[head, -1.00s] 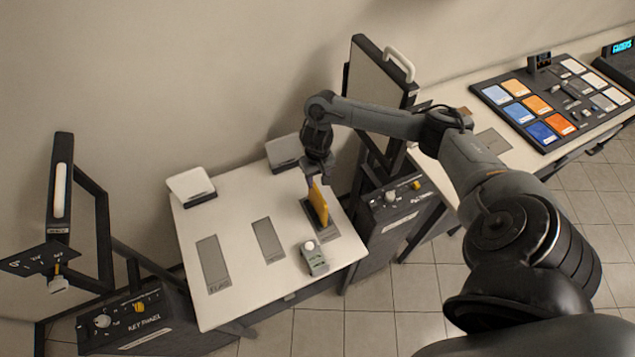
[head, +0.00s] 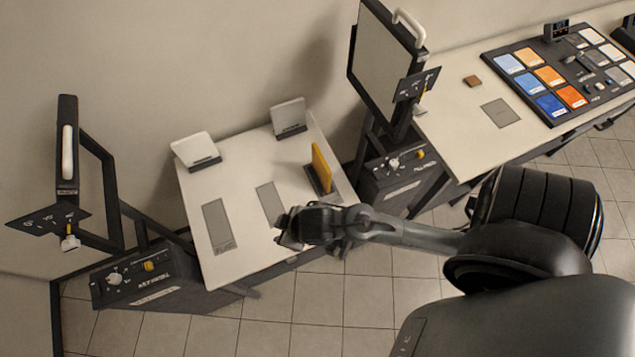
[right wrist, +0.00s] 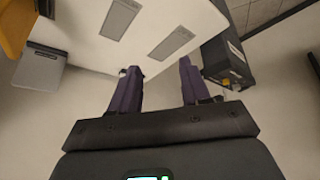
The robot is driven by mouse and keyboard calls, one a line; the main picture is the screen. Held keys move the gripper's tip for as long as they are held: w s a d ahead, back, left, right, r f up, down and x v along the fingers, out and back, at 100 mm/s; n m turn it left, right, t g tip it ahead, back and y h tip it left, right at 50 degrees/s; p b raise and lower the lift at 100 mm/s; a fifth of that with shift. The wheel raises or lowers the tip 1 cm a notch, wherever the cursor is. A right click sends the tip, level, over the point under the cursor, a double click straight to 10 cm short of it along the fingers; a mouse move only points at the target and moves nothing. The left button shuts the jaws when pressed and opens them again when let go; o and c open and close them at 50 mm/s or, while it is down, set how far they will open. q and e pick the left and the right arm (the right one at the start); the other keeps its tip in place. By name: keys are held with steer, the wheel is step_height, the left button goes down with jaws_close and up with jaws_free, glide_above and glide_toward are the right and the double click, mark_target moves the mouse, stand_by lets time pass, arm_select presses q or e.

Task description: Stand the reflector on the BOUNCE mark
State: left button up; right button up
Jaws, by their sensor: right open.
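The yellow panel (head: 321,168), which looks like the reflector, stands upright in a dark base on the right part of the white table (head: 240,262). Its base appears to be over the right-hand grey mark, whose label I cannot read. Part of the panel shows at the upper left of the right wrist view (right wrist: 14,26). Two other grey marks lie bare, a left one (head: 218,226) and a middle one (head: 270,202). My right gripper (head: 284,228) is open and empty over the table's front part, apart from the panel; its fingers also show in the right wrist view (right wrist: 160,72).
Two pale panels on dark bases stand at the back, left (head: 195,149) and right (head: 289,116). Framed stands flank the table, left (head: 66,150) and right (head: 382,60). A small white knob (right wrist: 123,72) is close to one fingertip.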

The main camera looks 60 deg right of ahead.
steer(key=s+d+r+g, duration=0.2)
steer(key=s+d, duration=0.1)
steer(key=s, duration=0.4)
steer(key=shift+s, duration=0.4)
